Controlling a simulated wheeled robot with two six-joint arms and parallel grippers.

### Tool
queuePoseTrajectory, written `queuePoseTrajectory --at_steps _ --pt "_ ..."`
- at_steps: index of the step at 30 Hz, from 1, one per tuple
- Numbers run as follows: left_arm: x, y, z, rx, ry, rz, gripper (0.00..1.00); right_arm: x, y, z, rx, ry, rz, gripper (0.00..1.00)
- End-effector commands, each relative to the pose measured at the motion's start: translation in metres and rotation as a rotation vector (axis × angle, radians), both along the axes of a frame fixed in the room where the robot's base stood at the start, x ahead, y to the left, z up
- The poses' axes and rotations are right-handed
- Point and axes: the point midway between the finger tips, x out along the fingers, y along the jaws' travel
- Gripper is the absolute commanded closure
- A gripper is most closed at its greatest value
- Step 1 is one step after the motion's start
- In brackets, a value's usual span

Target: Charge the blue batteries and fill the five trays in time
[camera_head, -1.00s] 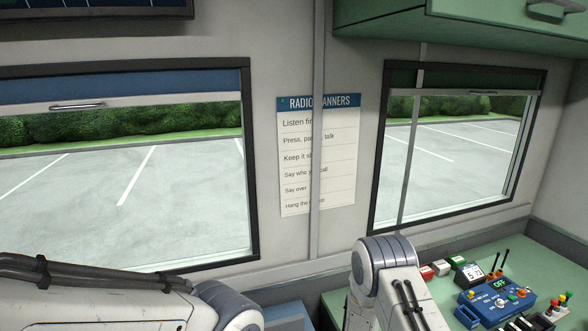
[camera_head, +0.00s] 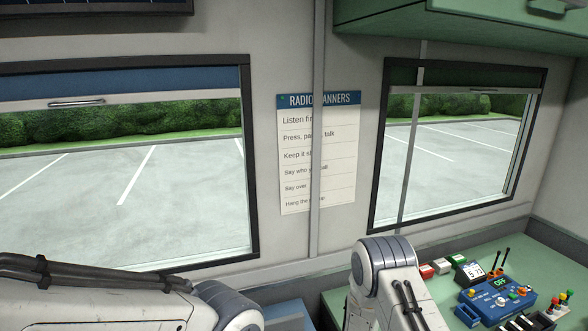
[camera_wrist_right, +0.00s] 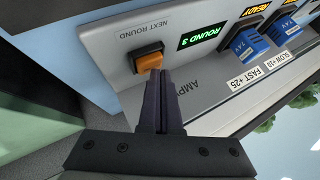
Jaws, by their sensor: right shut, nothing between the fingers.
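In the right wrist view, my right gripper (camera_wrist_right: 160,82) is shut and empty. Its dark fingertips are at the lower edge of the orange NEXT ROUND button (camera_wrist_right: 148,56); I cannot tell whether the button is pressed in. The charger panel (camera_wrist_right: 184,30) has a green ROUND 3 display (camera_wrist_right: 198,36). To its right, two blue batteries (camera_wrist_right: 248,44) (camera_wrist_right: 283,29) sit in slots under READY displays. The labels below read FAST +25 and SLOW +10. My left gripper is out of view. No trays can be made out.
Windows (camera_head: 120,180) and a RADIO MANNERS poster (camera_head: 300,155) are on the wall.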

Motion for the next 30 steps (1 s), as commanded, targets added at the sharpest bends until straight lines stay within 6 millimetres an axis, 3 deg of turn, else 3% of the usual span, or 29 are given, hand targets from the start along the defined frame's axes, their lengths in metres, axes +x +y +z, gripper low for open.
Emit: queuePoseTrajectory --at_steps 20,30 --pt "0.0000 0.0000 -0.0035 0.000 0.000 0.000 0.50 0.0000 0.0000 -0.0045 0.000 0.000 0.000 1.00" --pt "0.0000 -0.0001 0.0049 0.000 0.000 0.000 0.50 -0.0003 0.0000 0.0052 0.000 0.001 0.001 1.00"
